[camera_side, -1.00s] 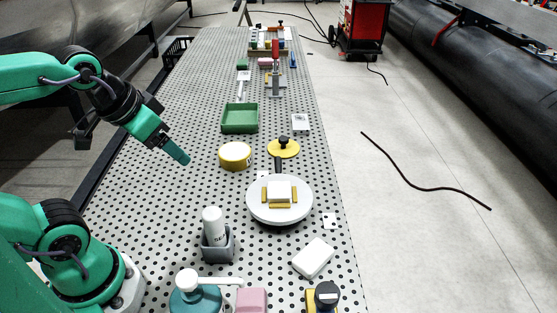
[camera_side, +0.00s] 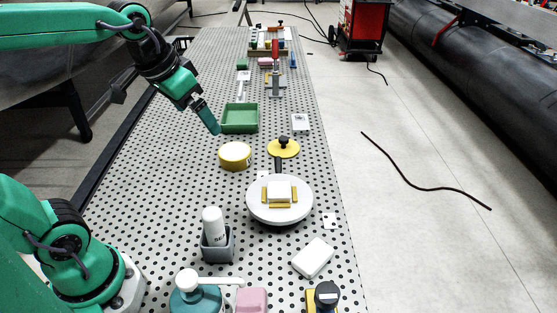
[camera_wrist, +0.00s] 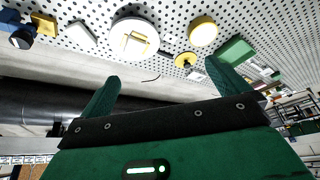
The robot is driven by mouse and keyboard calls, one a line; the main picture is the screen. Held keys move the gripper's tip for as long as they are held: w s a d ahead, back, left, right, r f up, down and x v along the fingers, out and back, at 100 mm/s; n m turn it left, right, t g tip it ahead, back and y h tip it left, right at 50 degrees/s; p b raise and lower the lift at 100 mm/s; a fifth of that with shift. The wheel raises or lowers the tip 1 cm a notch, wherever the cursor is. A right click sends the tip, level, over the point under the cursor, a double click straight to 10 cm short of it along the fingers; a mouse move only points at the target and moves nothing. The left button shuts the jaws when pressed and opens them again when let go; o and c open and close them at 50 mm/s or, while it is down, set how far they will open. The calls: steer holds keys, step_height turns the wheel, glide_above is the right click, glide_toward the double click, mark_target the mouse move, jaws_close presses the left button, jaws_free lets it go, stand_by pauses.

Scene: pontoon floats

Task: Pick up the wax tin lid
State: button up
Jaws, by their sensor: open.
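The wax tin lid, a yellow disc with a black knob (camera_side: 283,149), lies flat on the perforated table, knob up. It also shows in the wrist view (camera_wrist: 184,61). The round yellow tin (camera_side: 235,158) stands to its left, apart from it, and shows in the wrist view (camera_wrist: 203,33). My gripper (camera_side: 213,127) is above the table, up and left of the tin and lid in the side view. In the wrist view its two fingers (camera_wrist: 163,84) are spread with nothing between them.
A white round plate (camera_side: 263,211) with a block on it stands nearer than the lid, a dark handle reaching towards it. A green tray (camera_side: 239,128) lies behind the tin. A white card (camera_side: 300,122) lies beyond the lid. The table's right edge is close by.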

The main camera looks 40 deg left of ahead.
steer(key=w+a+g, duration=0.1)
steer(key=w, duration=1)
steer(key=m+g, duration=0.2)
steer(key=g, duration=0.2)
glide_above(282, 139)
step_height(282, 139, down, 20)
steer(key=shift+d+r, duration=0.1)
steer(key=shift+d, duration=0.05)
steer(key=shift+f, duration=0.35)
steer(key=shift+f, duration=1.25)
steer(key=shift+f, duration=0.1)
